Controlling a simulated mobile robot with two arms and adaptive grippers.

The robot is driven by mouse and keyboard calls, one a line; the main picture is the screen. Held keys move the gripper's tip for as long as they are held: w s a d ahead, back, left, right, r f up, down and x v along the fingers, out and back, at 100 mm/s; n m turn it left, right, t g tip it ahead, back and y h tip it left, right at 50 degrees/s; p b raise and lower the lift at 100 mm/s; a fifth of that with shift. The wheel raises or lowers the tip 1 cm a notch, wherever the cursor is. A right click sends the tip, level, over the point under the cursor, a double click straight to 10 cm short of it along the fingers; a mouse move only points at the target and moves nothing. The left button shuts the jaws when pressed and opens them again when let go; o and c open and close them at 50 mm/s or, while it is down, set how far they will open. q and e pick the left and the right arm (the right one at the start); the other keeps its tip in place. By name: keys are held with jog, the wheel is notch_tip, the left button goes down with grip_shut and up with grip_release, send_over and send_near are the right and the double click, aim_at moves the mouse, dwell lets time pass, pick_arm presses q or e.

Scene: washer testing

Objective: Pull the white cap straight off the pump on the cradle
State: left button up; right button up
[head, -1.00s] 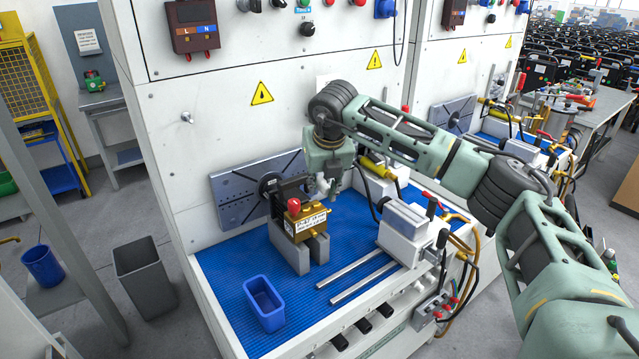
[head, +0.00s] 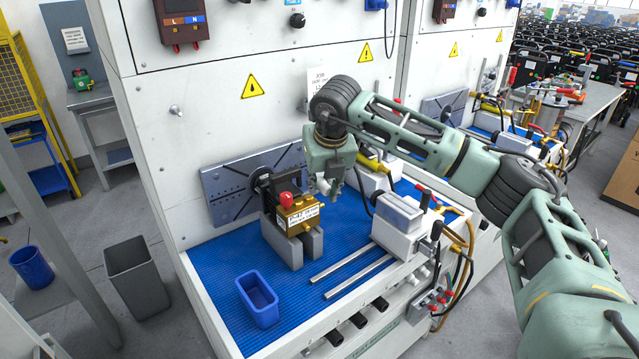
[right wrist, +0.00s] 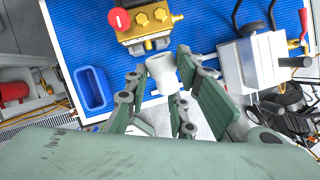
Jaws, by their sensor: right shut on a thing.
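The brass pump (head: 300,213) with a red knob (head: 286,199) sits on the grey cradle (head: 292,246). In the right wrist view the pump (right wrist: 150,28) shows two bare brass fittings on its face. My right gripper (head: 327,188) is just right of the pump. In the right wrist view its fingers (right wrist: 160,76) are shut on the white cap (right wrist: 162,72). The cap appears apart from the pump, with a gap of blue mat and cradle between them. My left gripper is not in view.
A blue bin (head: 257,299) stands on the blue mat (head: 215,270), front left of the cradle. Two metal rails (head: 350,268) and a grey-white clamp unit (head: 398,225) lie to the right. A slotted plate (head: 235,187) is behind the pump.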

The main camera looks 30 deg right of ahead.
jog(key=shift+s+d+f+b, duration=0.15)
jog(key=shift+s+b, duration=0.15)
jog(key=shift+s, duration=0.15)
jog(key=shift+s+d+f+b, duration=0.1)
jog(key=shift+s+b, duration=0.15)
jog(key=shift+s, duration=0.2)
dwell(1.2)
